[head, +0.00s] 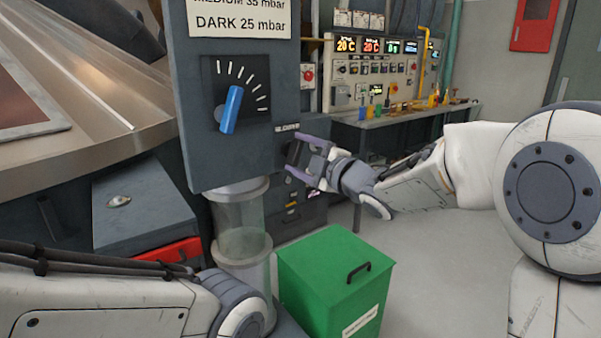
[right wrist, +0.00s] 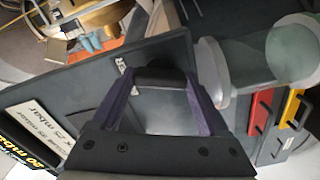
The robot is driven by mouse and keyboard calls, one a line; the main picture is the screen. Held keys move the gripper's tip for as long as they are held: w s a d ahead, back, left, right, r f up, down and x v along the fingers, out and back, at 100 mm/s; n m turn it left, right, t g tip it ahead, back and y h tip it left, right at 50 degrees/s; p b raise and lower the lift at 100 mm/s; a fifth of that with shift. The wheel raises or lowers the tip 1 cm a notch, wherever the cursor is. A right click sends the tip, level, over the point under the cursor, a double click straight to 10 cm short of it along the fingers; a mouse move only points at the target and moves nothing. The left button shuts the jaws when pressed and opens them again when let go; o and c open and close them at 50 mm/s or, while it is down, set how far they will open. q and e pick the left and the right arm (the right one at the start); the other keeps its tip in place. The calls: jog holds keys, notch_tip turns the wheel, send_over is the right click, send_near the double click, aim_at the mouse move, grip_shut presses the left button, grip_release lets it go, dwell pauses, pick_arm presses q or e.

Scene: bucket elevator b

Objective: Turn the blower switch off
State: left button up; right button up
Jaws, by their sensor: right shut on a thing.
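The grey control panel (head: 190,120) stands in the middle of the head view, with a small label reading roughly "BLOWER" (head: 287,128) near its lower right edge. Just below the label is the dark blower switch (head: 291,152), mostly covered by my right gripper (head: 298,160). In the right wrist view the dark switch (right wrist: 160,76) sits between the two purple fingers of my right gripper (right wrist: 163,88), which is shut on it. Whether the switch is on or off I cannot tell. My left arm enters at lower left; its gripper is out of view.
A blue pointer knob (head: 231,108) with a white scale is on the same panel. Below are a clear tube (head: 240,215) and a green box (head: 330,275) with a black handle. A bench with gauges (head: 385,70) stands behind. Clear floor lies right of the box.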

jog(key=n+b, duration=0.3)
jog(key=shift+d+f, duration=0.1)
jog(key=shift+f, duration=0.1)
jog(key=shift+r+n+b, duration=0.1)
jog(key=shift+n+b, duration=0.5)
jog(key=shift+n, duration=0.1)
jog(key=o, duration=1.2)
jog(key=shift+o, duration=0.2)
jog(key=shift+r, duration=0.1)
jog(key=v, duration=1)
jog(key=shift+s, duration=0.2)
jog(key=shift+d, duration=0.1)
